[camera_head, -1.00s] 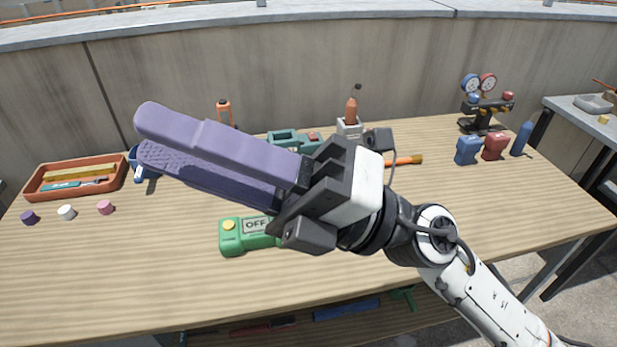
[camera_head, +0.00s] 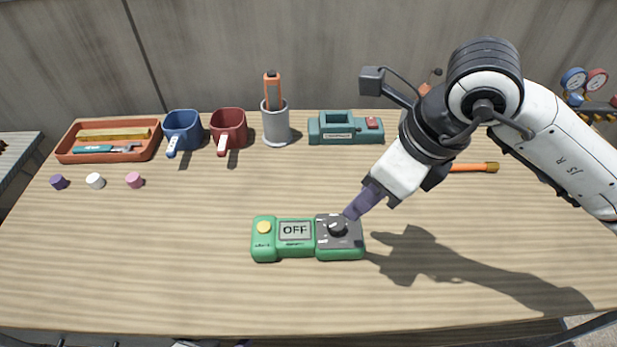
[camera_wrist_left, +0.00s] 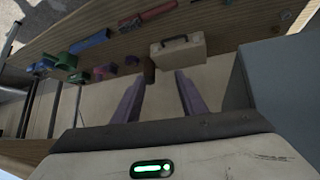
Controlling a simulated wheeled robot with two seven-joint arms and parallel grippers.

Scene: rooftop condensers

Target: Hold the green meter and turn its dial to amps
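The green meter (camera_head: 292,252) lies flat on the table near its front middle. Its screen (camera_head: 295,230) reads OFF, with a yellow button (camera_head: 264,227) to the left. A black dial (camera_head: 338,229) sits on a dark panel at its right end. My right gripper (camera_head: 351,212) points down from the upper right, its purple fingertips right at the dial's upper right; whether they touch it, I cannot tell. The fingers overlap in this view, so their gap is hidden. My left gripper (camera_wrist_left: 158,95) shows only in the left wrist view, its purple fingers apart with nothing between them.
Along the back stand an orange tray (camera_head: 68,153), a blue mug (camera_head: 183,131), a red mug (camera_head: 229,128), a grey cup (camera_head: 276,126) and a teal device (camera_head: 345,130). Small caps lie at left. The table around the meter is clear. A beige case (camera_wrist_left: 178,52) shows in the left wrist view.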

